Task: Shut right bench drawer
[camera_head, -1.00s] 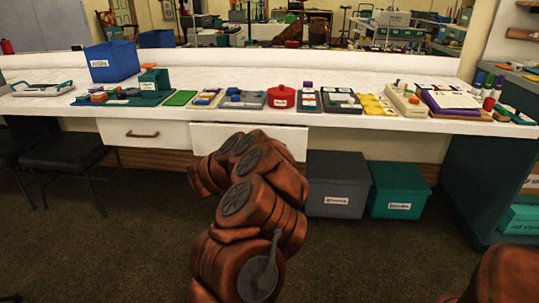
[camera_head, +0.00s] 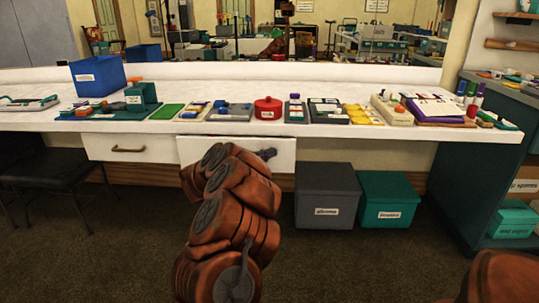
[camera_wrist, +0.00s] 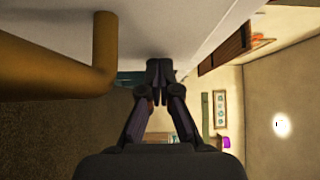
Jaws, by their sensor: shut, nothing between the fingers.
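The right bench drawer (camera_head: 286,158) is a white front under the bench top. It looks larger and lower than the left drawer front, so it appears to stick out somewhat. My arm covers much of it. My gripper (camera_head: 270,153) is at the right part of this front in the head view. In the wrist view the shut, empty fingertips (camera_wrist: 160,72) are at the pale drawer front (camera_wrist: 200,15); I cannot tell whether they touch. The brass handle (camera_wrist: 104,50) is left of the fingers there, and is hidden in the head view.
The left drawer (camera_head: 130,148) looks closed. A grey box (camera_head: 325,192) and a teal box (camera_head: 388,195) stand on the floor to the right. A black chair (camera_head: 45,165) is at the left. The bench top holds a blue bin (camera_head: 97,77) and several props.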

